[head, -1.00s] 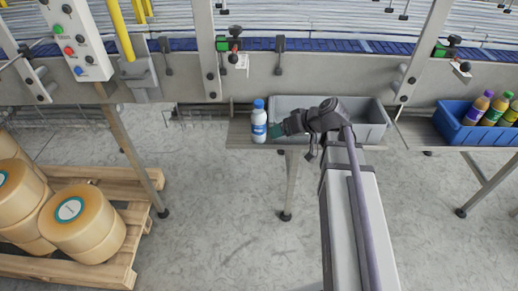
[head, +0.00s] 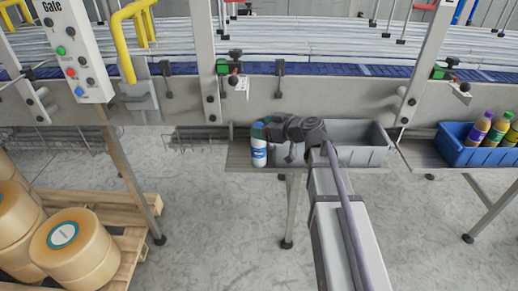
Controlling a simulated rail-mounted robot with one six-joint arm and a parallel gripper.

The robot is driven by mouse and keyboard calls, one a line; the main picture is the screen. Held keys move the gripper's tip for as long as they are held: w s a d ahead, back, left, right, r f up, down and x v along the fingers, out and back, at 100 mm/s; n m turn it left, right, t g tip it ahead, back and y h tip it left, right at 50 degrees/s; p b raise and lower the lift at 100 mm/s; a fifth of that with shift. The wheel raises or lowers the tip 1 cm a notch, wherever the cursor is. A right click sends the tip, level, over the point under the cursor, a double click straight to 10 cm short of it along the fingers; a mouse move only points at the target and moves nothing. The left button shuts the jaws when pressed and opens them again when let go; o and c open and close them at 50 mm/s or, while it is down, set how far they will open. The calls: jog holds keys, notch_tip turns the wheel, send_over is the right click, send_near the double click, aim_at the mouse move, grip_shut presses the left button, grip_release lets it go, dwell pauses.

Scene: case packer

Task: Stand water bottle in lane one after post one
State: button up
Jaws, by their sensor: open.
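The water bottle (head: 259,154), white and blue with a blue label, stands upright on a narrow grey shelf (head: 240,165) in front of the conveyor. My gripper (head: 261,132) is at the top of the bottle, its green fingers around or just in front of the cap. The cap is mostly hidden by it. The jaws are open. Blue lanes (head: 330,70) run along the conveyor behind the metal side wall. I cannot tell which post is post one.
A grey crate (head: 368,150) sits right of the bottle, partly behind my arm. A blue crate (head: 455,150) with several coloured bottles stands at the right. A control box (head: 72,50) and yellow pipes (head: 134,50) are upper left. Large rolls (head: 75,245) stand on a pallet lower left.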

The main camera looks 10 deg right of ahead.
jog(key=b+x, duration=0.1)
jog(key=x, duration=0.3)
jog(key=shift+w+a+f, duration=0.1)
jog(key=shift+f, duration=0.05)
grip_shut()
dwell(0.4)
